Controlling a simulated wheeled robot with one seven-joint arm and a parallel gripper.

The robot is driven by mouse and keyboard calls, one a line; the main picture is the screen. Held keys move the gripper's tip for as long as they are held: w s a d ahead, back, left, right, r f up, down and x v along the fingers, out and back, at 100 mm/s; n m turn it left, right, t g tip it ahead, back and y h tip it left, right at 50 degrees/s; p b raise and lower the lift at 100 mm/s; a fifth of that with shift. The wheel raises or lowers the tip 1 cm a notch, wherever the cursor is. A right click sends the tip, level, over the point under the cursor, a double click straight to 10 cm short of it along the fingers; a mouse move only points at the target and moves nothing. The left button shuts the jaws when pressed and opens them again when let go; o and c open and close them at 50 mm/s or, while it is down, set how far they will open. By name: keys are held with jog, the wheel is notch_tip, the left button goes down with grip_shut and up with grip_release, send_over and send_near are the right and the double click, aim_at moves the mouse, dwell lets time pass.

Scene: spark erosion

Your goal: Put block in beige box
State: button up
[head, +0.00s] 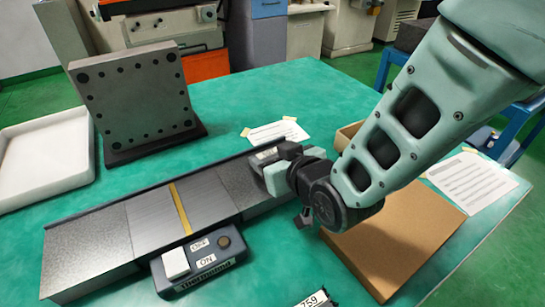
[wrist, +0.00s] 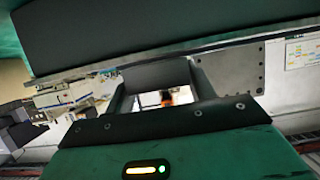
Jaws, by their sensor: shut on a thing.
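In the wrist view my gripper (wrist: 158,80) has its two dark fingers shut on a dark grey block (wrist: 150,73) that spans the gap between the tips. In the head view my gripper (head: 275,168) is over the right end of the long grey magnetic bar (head: 130,225). The block cannot be made out there, and I cannot tell whether it touches the bar. A beige box (head: 345,133) shows as a small corner behind my arm; most of it is hidden.
A flat brown board (head: 400,235) lies right of my gripper, under my arm. A holed plate (head: 135,95) stands upright behind the bar. A white tray (head: 45,160) is at the left. A switch box (head: 195,265) sits in front of the bar. Green table shows at back centre.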

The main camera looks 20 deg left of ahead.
jog(key=shift+f, duration=0.1)
jog(key=shift+f, duration=0.1)
jog(key=o, duration=1.5)
